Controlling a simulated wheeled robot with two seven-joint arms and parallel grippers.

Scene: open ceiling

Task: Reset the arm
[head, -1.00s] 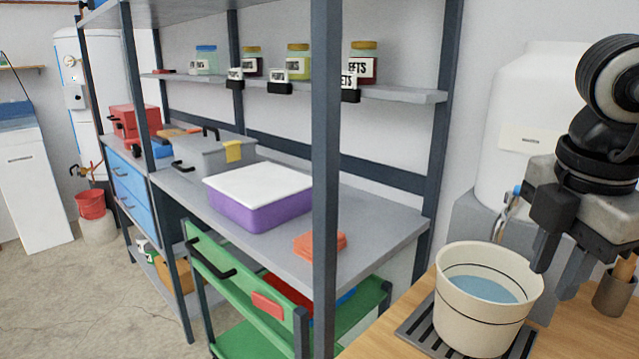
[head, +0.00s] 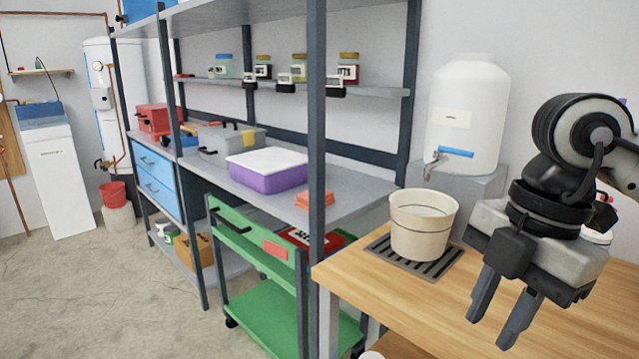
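My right gripper (head: 490,322) is at the right of the head view, above the wooden counter (head: 350,275). Its two fingers point down and are apart, with nothing between them. My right arm comes in from the right edge. A cream bucket (head: 421,228) stands upright on a dark slatted drain grate (head: 385,250), to the left of the gripper and apart from it. The white water tank (head: 470,105) with a blue-handled tap (head: 440,157) is behind the bucket. My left gripper is not in view.
A grey shelf rack (head: 316,200) stands left of the counter. It holds a purple box with a white lid (head: 265,180) and an orange stack (head: 314,199). A green cart (head: 255,245) stands below. Open concrete floor (head: 90,300) lies at the left.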

